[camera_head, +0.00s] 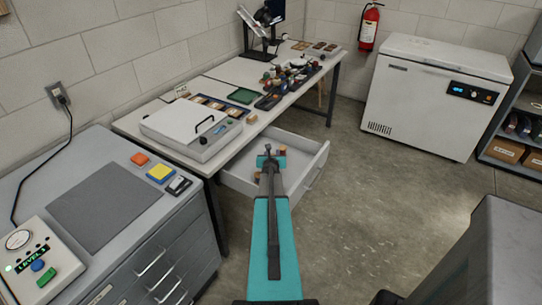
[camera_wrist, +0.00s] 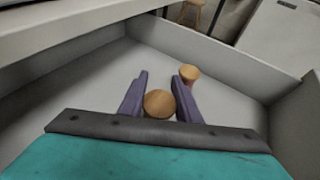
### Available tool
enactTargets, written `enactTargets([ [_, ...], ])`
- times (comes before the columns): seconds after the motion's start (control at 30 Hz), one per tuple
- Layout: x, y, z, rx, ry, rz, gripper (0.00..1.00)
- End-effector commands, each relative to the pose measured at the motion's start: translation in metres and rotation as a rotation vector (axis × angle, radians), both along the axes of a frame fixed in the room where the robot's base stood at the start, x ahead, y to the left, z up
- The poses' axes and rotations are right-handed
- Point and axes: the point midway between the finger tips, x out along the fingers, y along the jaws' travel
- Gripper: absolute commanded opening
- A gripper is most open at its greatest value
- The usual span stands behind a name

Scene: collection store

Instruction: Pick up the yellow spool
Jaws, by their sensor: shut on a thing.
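My gripper (camera_head: 269,158) reaches down into an open drawer (camera_head: 314,172) below the white table. In the wrist view its two purple fingers (camera_wrist: 159,98) stand on either side of a spool (camera_wrist: 159,104) with a round wooden top, and are shut on it. Only the top of this spool shows, so I cannot tell its thread colour. A second spool (camera_wrist: 188,74), with a wooden top and a reddish body, stands just beyond the right finger. I cannot tell from these views whether the held spool is clear of the drawer floor.
The drawer walls (camera_wrist: 225,57) rise around my gripper, and the table edge (camera_wrist: 62,28) overhangs at the upper left. A white freezer (camera_head: 430,95) stands behind.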

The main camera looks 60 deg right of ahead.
Motion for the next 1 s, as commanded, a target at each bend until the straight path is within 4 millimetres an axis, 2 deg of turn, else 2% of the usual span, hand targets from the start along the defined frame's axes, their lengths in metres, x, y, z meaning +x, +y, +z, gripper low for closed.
enactTargets([
  [0.03,0.0,0.0,0.011,0.0,0.0,0.0,0.09],
  [0.5,0.0,0.0,0.059,0.0,-0.001,0.0,0.09],
  [0.73,0.0,0.0,0.072,0.0,0.0,0.0,0.09],
  [1.0,0.0,0.0,0.075,0.0,0.0,0.0,0.09],
])
